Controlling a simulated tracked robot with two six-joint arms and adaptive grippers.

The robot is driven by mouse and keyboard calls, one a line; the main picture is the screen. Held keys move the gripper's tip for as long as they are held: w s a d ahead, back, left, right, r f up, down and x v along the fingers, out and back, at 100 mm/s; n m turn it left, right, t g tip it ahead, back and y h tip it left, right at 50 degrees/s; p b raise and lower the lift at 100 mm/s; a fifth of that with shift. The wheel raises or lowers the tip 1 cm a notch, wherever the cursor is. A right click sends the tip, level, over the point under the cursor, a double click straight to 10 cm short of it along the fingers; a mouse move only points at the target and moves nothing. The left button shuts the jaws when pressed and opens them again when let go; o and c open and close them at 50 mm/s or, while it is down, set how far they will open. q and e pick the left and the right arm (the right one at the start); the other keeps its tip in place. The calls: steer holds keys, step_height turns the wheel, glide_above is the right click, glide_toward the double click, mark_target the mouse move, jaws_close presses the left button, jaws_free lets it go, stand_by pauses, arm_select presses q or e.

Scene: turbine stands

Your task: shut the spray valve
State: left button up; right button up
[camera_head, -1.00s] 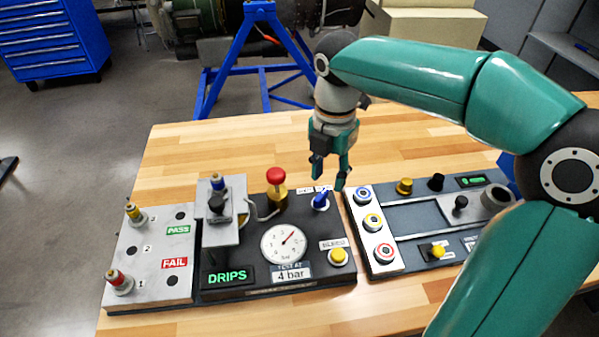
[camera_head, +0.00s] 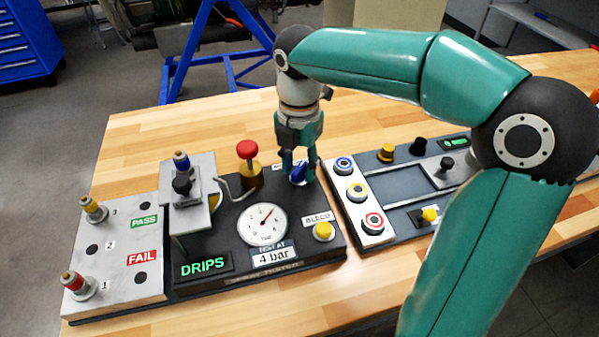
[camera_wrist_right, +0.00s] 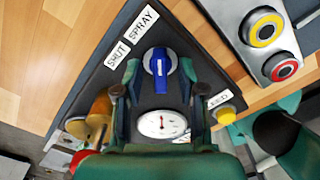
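The spray valve is a blue lever knob (camera_head: 298,175) on a round base at the right back of the dark test panel (camera_head: 222,222). In the right wrist view the blue knob (camera_wrist_right: 158,72) stands lengthwise up and down the picture, beside the labels SHUT (camera_wrist_right: 118,53) and SPRAY (camera_wrist_right: 143,23). My right gripper (camera_head: 299,168) is low over the knob. In the wrist view its open fingers (camera_wrist_right: 160,78) are on either side of the knob, with gaps; contact is not visible. My left gripper is not in view.
A red-topped plunger (camera_head: 247,151) stands left of the knob. A pressure gauge (camera_head: 262,224) and yellow bleed button (camera_head: 324,231) are in front. A button panel (camera_head: 372,238) is close on the right. The wooden table (camera_head: 150,130) is clear behind.

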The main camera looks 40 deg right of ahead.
steer(key=shift+f, duration=0.4)
steer(key=shift+r, duration=0.1)
jaws_close()
stand_by(0.3)
